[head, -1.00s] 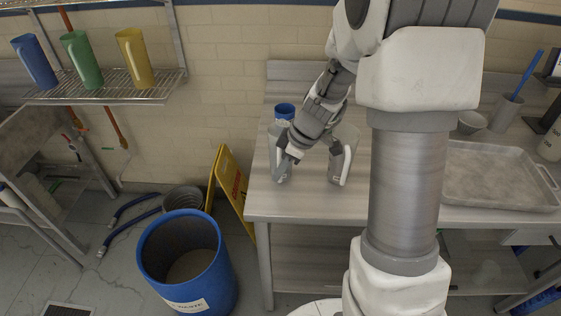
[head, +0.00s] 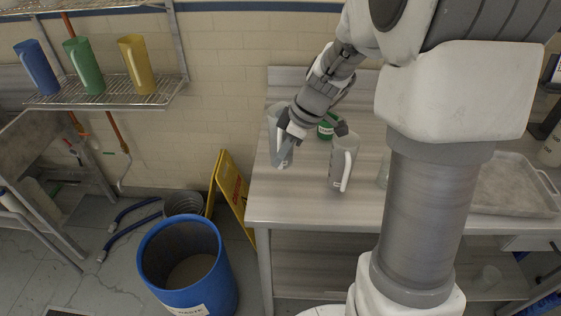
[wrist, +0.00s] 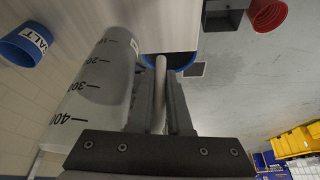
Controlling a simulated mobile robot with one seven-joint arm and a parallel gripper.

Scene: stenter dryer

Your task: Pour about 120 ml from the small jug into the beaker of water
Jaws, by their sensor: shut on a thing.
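A translucent small jug (head: 275,150) with a pale handle is in my gripper (head: 286,134), above the left part of the bench. In the wrist view, my gripper (wrist: 162,85) is shut on the handle, and the jug's graduated wall (wrist: 95,90) shows marks from 100 to 400 beside the fingers. Its liquid level is unclear. A second grey jug (head: 343,165) with a white handle stands on the bench to the right. A clear vessel (head: 383,172), perhaps the beaker, is mostly hidden behind my arm. I cannot tell its water level.
A green container (head: 326,128) stands behind the second jug. A blue cup labelled salt (wrist: 25,45) shows in the wrist view. A metal tray (head: 515,185) lies at the right. A blue waste barrel (head: 187,265) and yellow floor sign (head: 231,190) stand left of the bench.

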